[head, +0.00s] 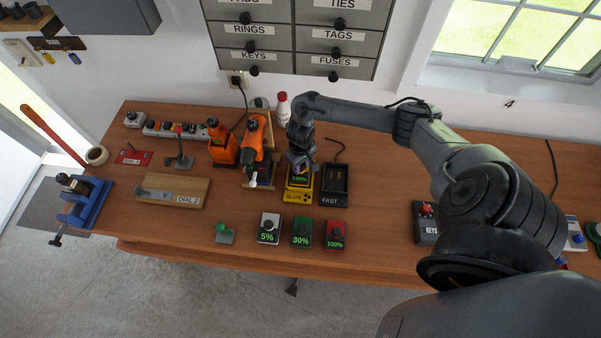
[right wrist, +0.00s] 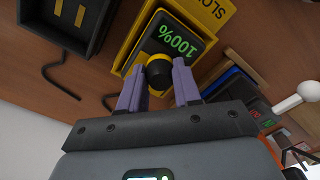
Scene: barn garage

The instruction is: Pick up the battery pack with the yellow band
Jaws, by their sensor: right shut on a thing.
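A dark battery pack (right wrist: 180,42) with a green 100% readout and a black knob (right wrist: 160,72) sits in the yellow charger marked SLOW (head: 299,196). In the head view the pack (head: 300,178) is partly covered by my right gripper (head: 301,163). In the right wrist view my right gripper (right wrist: 159,92) has its two purple fingers on either side of the knob, shut on it. The pack appears still within the charger. My left gripper is not in view.
A black charger marked FAST (head: 334,186) stands empty just to the right. Packs reading 5% (head: 268,229), 30% (head: 301,233) and 100% with red (head: 335,235) lie in front. Orange drills (head: 256,140) stand to the left.

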